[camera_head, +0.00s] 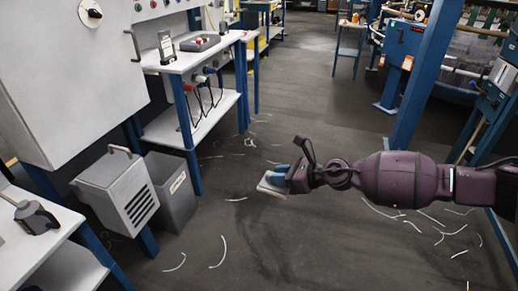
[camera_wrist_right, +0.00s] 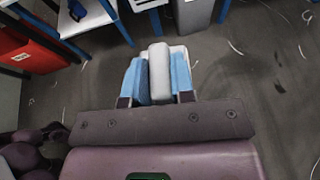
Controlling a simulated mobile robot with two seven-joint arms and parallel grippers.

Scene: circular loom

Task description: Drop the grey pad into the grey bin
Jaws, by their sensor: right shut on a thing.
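The grey pad (camera_head: 269,188) is a light grey block between the blue fingertips of my right gripper (camera_head: 280,178). In the right wrist view the pad (camera_wrist_right: 159,72) sits between the two blue fingers, and my right gripper (camera_wrist_right: 159,80) is shut on it. The pad is held in the air over the floor, to the right of the grey bin (camera_head: 172,200). The bin stands on the floor, with a pale label on its side. Part of the bin (camera_wrist_right: 193,15) shows at the top of the right wrist view. My left gripper is not in view.
A grey vented box with a handle (camera_head: 126,196) stands left of the bin. A blue-legged bench (camera_head: 188,127) with a lower shelf stands behind it. A white cabinet (camera_head: 65,80) is at upper left. Pale thread scraps (camera_head: 218,252) lie on the otherwise open floor.

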